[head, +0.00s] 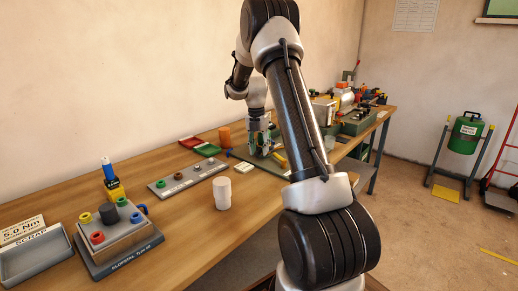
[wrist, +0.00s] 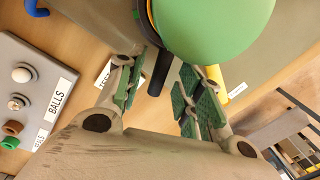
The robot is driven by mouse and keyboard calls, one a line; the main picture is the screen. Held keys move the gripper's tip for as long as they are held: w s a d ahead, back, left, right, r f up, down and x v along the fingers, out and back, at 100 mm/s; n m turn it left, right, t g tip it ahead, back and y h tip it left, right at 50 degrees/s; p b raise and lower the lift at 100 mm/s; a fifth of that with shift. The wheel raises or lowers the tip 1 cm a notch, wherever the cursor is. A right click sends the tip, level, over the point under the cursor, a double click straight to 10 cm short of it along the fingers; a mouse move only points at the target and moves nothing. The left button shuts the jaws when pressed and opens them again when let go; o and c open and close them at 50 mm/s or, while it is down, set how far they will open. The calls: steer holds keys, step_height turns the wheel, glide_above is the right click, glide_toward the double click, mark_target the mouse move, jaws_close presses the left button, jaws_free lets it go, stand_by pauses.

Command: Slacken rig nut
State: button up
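My gripper (head: 262,150) points down over a grey-green base plate (head: 246,166) at the far middle of the bench. In the wrist view its green-padded fingers (wrist: 163,76) stand apart. A dark bar and a grey bar (wrist: 170,75) show in the gap between the fingertips; I cannot tell whether either finger touches them. A large smooth green dome (wrist: 215,30) with a dark rim rises just beyond the fingertips and covers what lies behind it. I cannot make out the rig nut for certain; the fingers and dome hide much of this spot.
A grey BALLS rack (head: 188,178), a white cup (head: 222,194), an orange cylinder (head: 224,136) and red and green trays (head: 208,150) stand nearby. A socketed block (head: 112,236) and SCRAP tray (head: 36,258) are at front left.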

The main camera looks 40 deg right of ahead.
step_height(320, 180, up, 12)
steer(key=shift+w+a, duration=0.25)
steer(key=shift+w, duration=0.1)
stand_by(0.5)
